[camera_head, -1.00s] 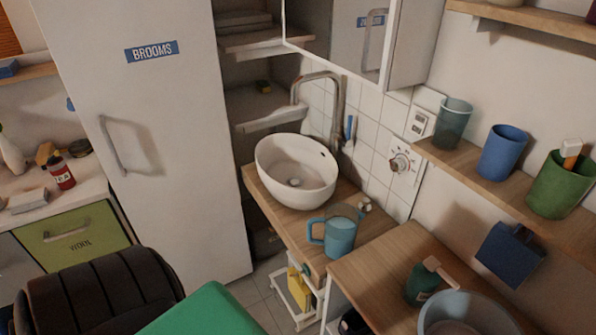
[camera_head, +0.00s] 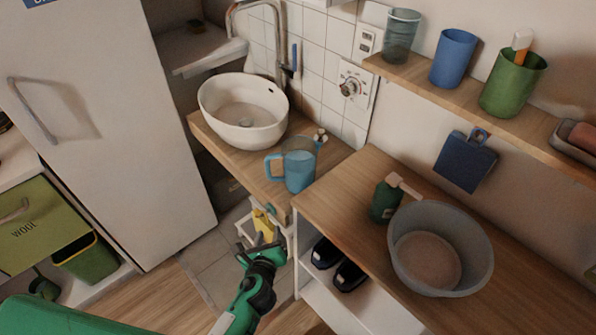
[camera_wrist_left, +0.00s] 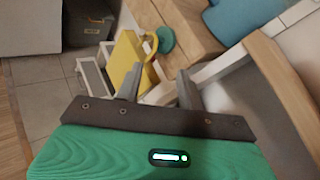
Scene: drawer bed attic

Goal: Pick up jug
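The jug (camera_head: 300,170) is a blue, see-through vessel with its handle on the left. It stands upright on the wooden counter beside the white basin, near the counter's front edge. A blue shape at the top right of the left wrist view looks like part of the jug (camera_wrist_left: 255,18). My left gripper (camera_head: 262,240) is below and in front of the jug, lower than the counter top and apart from it. In the left wrist view its two fingers (camera_wrist_left: 158,80) are spread with nothing between them. My right gripper is not in view.
A yellow container (camera_head: 263,224) stands on a white rack (camera_head: 245,232) just beyond my left gripper. The wooden table (camera_head: 345,205) to the right carries a green bottle (camera_head: 384,202) and a grey tub (camera_head: 478,250). The basin (camera_head: 243,112) is left of the jug.

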